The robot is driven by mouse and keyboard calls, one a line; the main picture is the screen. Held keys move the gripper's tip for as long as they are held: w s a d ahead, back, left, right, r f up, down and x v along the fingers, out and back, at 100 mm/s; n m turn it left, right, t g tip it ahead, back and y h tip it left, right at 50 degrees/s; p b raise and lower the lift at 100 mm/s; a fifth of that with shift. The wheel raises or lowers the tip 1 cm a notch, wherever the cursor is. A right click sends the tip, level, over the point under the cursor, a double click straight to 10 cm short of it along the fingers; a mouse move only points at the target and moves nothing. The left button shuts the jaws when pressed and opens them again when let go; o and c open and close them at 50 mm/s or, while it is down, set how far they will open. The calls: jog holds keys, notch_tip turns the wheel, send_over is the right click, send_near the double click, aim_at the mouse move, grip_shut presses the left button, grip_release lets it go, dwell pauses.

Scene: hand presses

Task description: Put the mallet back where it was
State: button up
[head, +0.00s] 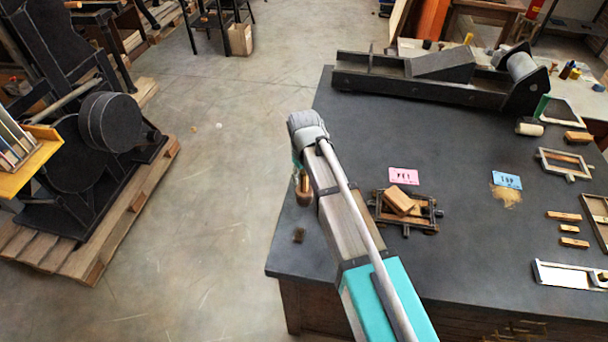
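My arm reaches up from the bottom of the head view, and its wrist bends down near the table's left edge. My gripper (302,178) is mostly hidden behind the arm, so its fingers cannot be made out. A brown, rounded wooden piece (303,198) shows below the wrist, with a brass-coloured part above it. It may be part of the mallet, but I cannot tell, nor whether the gripper holds it. A small dark brown block (298,235) is at the table's left edge. A pale cylinder with a dark end (529,127) lies at the back right of the dark table (460,265).
A pink card (403,176) and a wooden frame (409,218) with blocks lie right of my arm. A blue card (507,180) is farther right. A long dark press (430,82) spans the table's back. Open floor (220,180) lies left.

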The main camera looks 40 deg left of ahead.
jog(key=shift+r, duration=0.15)
dwell(0.3)
notch_tip(320, 180, up, 12)
jog(key=p, duration=1.2)
dwell(1.0)
jog(key=w+d+m, duration=0.2)
jog(key=w+d, duration=0.3)
jog(key=d, duration=0.5)
jog(key=w+d+m, duration=0.3)
jog(key=w+d, duration=0.2)
jog(key=d, duration=0.5)
jog(key=w+d+m, duration=0.2)
jog(key=w+d, duration=0.2)
jog(key=d, duration=0.6)
jog(key=s+d+m, duration=0.2)
jog(key=d+m, duration=0.6)
jog(key=d, duration=2.2)
jog(key=shift+s+d, duration=0.2)
jog(key=shift+s, duration=0.2)
